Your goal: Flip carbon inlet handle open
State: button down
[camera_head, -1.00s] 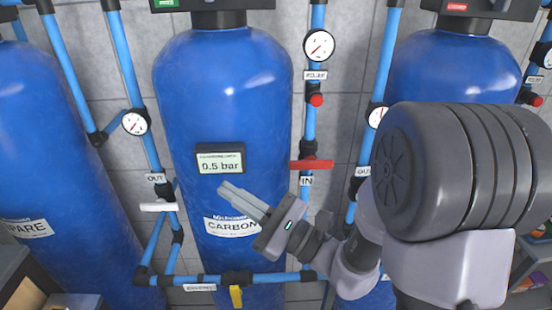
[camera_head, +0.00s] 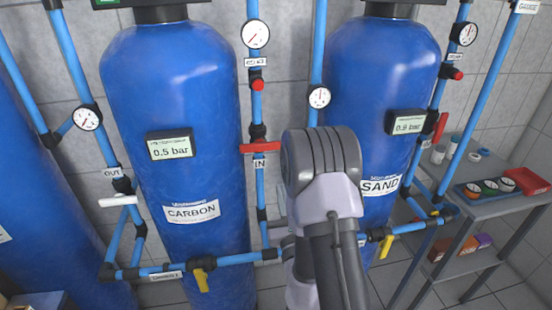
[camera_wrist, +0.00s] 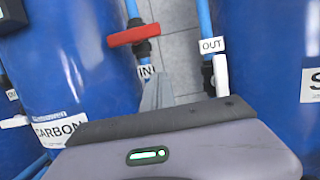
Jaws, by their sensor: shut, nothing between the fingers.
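The carbon inlet handle (camera_head: 260,148) is a red bar lying crosswise on the vertical blue pipe right of the carbon tank (camera_head: 190,110), just above the "IN" label (camera_head: 259,163). In the wrist view the red handle (camera_wrist: 133,35) is at top centre, beyond my fingertips. My gripper (camera_wrist: 158,85) is shut and empty, its grey fingers pointing up the picture near the "IN" label, apart from the handle.
The sand tank (camera_head: 375,80) stands to the right. A white handle (camera_wrist: 221,75) on the "OUT" pipe is right of my fingers. A yellow handle (camera_head: 201,279) is on the low pipe. A grey table (camera_head: 480,195) with bowls stands far right.

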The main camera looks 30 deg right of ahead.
aim_at(261, 147)
jog(key=w+d+r+p, duration=0.2)
jog(key=w+r, duration=0.4)
jog(key=w, duration=0.1)
jog(key=shift+w, duration=0.25)
jog(key=shift+d, duration=0.2)
